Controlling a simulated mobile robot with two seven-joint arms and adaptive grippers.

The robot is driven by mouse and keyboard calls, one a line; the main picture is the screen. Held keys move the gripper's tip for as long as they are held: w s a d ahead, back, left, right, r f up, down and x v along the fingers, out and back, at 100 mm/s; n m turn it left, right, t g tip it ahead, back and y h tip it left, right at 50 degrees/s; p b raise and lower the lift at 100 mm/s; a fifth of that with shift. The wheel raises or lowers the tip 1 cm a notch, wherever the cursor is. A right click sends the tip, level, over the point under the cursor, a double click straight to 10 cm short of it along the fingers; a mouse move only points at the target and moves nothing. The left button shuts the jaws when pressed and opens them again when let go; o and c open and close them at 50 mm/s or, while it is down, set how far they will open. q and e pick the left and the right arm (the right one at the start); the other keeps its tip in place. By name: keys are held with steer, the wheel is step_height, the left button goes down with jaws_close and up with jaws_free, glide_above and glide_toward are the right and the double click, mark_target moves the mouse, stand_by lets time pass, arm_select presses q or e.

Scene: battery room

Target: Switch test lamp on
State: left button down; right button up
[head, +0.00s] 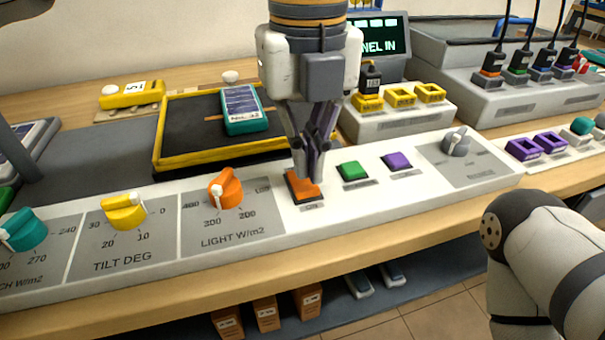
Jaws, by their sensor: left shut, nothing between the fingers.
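A long white control panel (258,238) runs along the front of the wooden bench. It carries an orange square button (302,190), a green button (353,170) and a purple button (397,160) in a row. My left gripper (308,172) points down with its fingers shut and empty. Its fingertips are right at the orange button and cover part of it; I cannot tell whether they touch it. An orange knob (225,189) labelled LIGHT W/m2 is left of the gripper. My right gripper is out of view.
Yellow (123,211) and teal (22,231) knobs are at left, a grey knob (457,141) at right. A yellow-rimmed tray (163,165) holding a teal device (243,110) lies behind the panel. A screen (380,37) and grey connector block (480,95) stand at the back.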

mark_target(306, 186)
arm_select(q)
steer(key=shift+f, duration=1.25)
stand_by(0.6)
step_height(306, 186, up, 7)
steer(key=p, duration=0.5)
steer(key=shift+r, duration=0.15)
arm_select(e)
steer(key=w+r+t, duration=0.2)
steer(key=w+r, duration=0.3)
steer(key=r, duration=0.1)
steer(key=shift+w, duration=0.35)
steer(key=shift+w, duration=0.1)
